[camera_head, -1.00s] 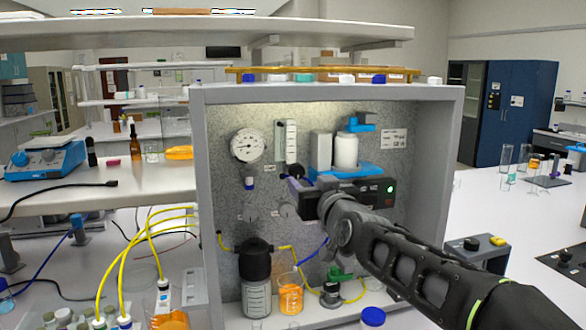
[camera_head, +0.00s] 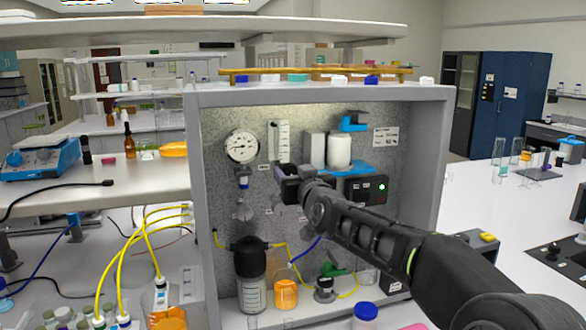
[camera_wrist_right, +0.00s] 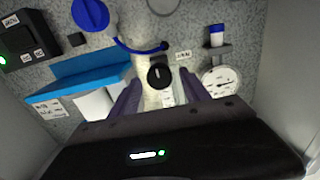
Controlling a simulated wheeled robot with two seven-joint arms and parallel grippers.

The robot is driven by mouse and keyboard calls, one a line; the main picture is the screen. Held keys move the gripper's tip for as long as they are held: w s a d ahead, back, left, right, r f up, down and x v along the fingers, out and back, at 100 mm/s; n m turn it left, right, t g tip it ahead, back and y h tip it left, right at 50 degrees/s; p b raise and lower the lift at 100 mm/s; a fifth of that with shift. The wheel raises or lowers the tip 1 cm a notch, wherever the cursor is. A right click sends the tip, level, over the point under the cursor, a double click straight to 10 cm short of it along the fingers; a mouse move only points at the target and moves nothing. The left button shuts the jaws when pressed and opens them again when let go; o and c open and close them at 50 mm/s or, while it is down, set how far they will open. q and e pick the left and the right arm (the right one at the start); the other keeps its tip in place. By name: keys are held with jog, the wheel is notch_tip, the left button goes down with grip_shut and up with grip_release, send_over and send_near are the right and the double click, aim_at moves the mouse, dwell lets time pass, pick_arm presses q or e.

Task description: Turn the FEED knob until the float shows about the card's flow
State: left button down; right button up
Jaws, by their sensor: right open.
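A small black knob (camera_wrist_right: 160,76) with a pale pointer line shows in the right wrist view, in front of the panel and beside a small label. My right gripper (camera_wrist_right: 160,92) is open, with one purple-grey finger on each side of the knob's line; contact cannot be told. In the head view, my right gripper (camera_head: 280,174) is just below the clear flow tube (camera_head: 278,140) and hides the knob there. The tube's float cannot be read. A white printed card (camera_head: 386,137) is on the panel at the upper right, its text too small to read. My left gripper is out of view.
A round gauge (camera_head: 241,146) is left of the tube. A black box with a green light (camera_head: 366,189) is right of my gripper. A dark-capped bottle (camera_head: 250,262) and an orange beaker (camera_head: 286,292) stand below. The grey cabinet side wall (camera_head: 432,175) bounds the right.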

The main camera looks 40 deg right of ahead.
grip_shut()
dwell(0.7)
